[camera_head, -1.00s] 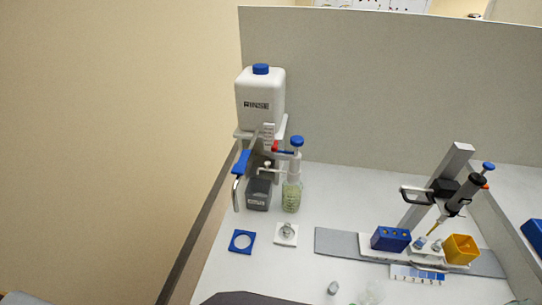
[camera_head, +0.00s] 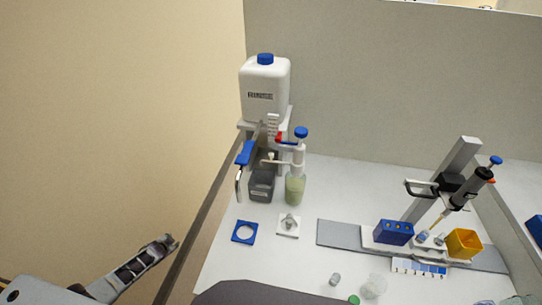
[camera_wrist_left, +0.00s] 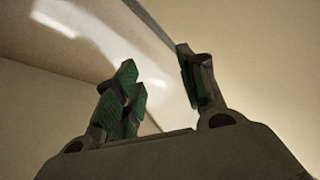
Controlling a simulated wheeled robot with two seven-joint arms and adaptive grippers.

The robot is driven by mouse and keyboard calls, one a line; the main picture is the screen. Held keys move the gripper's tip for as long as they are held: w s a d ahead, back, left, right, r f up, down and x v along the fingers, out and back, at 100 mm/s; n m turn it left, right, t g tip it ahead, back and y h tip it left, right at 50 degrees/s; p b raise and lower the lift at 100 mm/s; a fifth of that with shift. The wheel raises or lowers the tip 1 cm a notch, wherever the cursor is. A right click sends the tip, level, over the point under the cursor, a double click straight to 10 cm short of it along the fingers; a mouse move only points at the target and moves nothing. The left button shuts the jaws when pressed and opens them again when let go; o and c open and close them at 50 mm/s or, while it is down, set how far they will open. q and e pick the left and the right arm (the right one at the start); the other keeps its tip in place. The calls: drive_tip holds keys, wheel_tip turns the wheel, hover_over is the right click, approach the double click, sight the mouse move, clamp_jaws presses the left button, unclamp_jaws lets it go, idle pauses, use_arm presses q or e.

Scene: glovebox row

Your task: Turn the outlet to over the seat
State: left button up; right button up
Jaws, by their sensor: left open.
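The rinse station's outlet is a curved metal pipe with a blue grip (camera_head: 244,153). It hangs at the left of the white RINSE bottle (camera_head: 264,90), its lower end pointing down near the table's left edge. The blue square seat (camera_head: 236,240) with a round opening lies flat on the table in front; the outlet's end appears behind it, not over it. My left gripper (camera_head: 170,240) is off the table's left side, empty and apart from the outlet. In the left wrist view its green-padded fingers (camera_wrist_left: 160,90) are spread. My right gripper is not in view.
A dark grey box (camera_head: 261,186) and a pump bottle with green liquid (camera_head: 294,190) stand beside the outlet. A white square plate (camera_head: 289,232) lies right of the seat. A pipette stand (camera_head: 458,165) and blue rack (camera_head: 394,232) are farther right. A grey panel (camera_head: 390,90) stands behind.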

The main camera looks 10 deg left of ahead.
use_arm(q)
drive_tip(key=w+a+r+m+t, duration=0.2)
drive_tip(key=w+a+r+t, duration=0.1)
drive_tip(key=w+r, duration=1.1)
drive_tip(key=w+d+r+m+t+h, duration=0.1)
drive_tip(key=w+d+r+h, duration=0.15)
drive_tip(key=r, duration=0.35)
drive_tip(key=w+d+r+m+t+h, duration=0.1)
drive_tip(key=w+d+r, duration=0.2)
drive_tip(key=r, duration=0.3)
drive_tip(key=t+h, duration=0.1)
drive_tip(key=h, duration=1.2)
approach(271, 153)
drive_tip(key=v, duration=0.4)
drive_tip(key=shift+s+d+f+n, duration=0.2)
drive_tip(key=shift+f+n, duration=0.1)
drive_tip(key=shift+n, duration=0.1)
drive_tip(key=shift+w+d, duration=0.1)
drive_tip(key=shift+w, duration=0.05)
drive_tip(key=shift+p+x, duration=0.55)
drive_tip(key=shift+x, duration=6.25)
